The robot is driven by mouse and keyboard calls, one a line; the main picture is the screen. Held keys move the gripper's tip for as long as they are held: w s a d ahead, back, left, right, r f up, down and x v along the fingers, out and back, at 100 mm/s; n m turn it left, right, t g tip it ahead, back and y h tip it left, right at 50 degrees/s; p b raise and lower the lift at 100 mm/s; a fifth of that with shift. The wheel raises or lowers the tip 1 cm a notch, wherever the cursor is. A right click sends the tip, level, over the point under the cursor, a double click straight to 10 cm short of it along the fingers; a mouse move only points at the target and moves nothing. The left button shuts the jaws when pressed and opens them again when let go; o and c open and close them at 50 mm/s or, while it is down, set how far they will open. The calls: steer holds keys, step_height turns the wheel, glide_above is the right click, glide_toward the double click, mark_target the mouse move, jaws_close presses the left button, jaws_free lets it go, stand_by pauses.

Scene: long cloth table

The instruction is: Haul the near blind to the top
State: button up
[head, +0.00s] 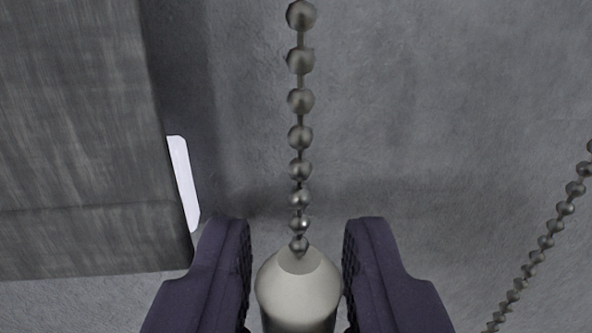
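The pull of a blind cord, a pale rounded knob (298,291), hangs at the bottom centre of the head view. It is at the lower end of a beaded metal chain (300,135) that runs straight up out of view. My gripper (297,225) has its two dark purple fingers on either side of the knob, close to its sides. I cannot tell whether the fingers press on it or leave a thin gap. The knob's lower part is cut off by the frame edge. No blind can be clearly made out.
A second beaded chain (546,241) runs slantwise at the right edge. A dark grey, streaked panel (80,140) fills the left side, with a small white strip (184,184) by its edge. A grey rough surface (440,120) lies behind the chains.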

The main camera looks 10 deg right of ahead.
steer(key=shift+w+d, duration=0.2)
steer(key=shift+w, duration=0.85)
jaws_close()
step_height(320, 180, down, 41)
steer(key=b, duration=3.4)
steer(key=shift+s+b, duration=0.15)
steer(key=shift+b, duration=0.2)
steer(key=shift+c, duration=0.4)
jaws_free()
steer(key=shift+o, duration=0.4)
